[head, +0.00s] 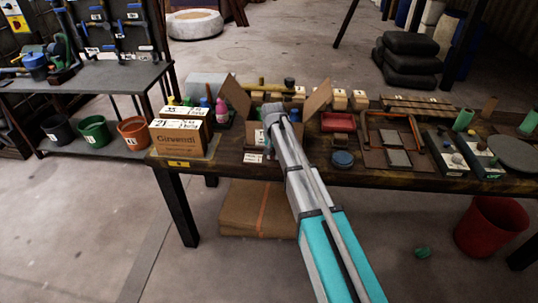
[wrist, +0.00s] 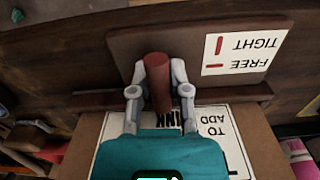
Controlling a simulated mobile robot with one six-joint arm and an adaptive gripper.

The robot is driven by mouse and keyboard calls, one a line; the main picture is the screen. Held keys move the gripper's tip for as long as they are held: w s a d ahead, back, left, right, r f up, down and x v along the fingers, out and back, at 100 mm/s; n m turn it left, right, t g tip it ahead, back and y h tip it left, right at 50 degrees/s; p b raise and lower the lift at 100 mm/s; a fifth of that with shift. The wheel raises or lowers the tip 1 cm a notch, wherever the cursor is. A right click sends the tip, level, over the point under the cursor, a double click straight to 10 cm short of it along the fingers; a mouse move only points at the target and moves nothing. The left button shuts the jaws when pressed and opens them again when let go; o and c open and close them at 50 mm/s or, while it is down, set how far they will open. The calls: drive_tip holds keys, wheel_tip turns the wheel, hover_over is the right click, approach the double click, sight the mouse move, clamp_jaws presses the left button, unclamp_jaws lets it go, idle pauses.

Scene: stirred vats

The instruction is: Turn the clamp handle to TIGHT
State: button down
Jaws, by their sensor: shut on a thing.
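The clamp handle (wrist: 158,88) is a dull red rounded bar in the middle of the wrist view. My gripper (wrist: 159,70) is shut on it, one grey finger on each side. Behind it is a brown plate (wrist: 130,45). A white card (wrist: 248,55) at upper right appears upside down; it reads FREE beside a level red mark and TIGHT beside an upright red mark. The handle points up and down in the wrist view; its exact angle is hard to tell. In the head view my gripper (head: 272,118) is at the open carton and hides the handle.
The open carton (head: 318,100) has raised flaps around my gripper. A closed carton (head: 180,137) stands left of it. A red tray (head: 338,122), a blue round tin (head: 343,159) and a wooden frame (head: 372,140) lie to the right.

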drive_tip(key=shift+s+m, duration=0.15)
drive_tip(key=shift+m, duration=0.65)
drive_tip(key=c, duration=0.6)
unclamp_jaws()
drive_tip(key=shift+s, duration=0.1)
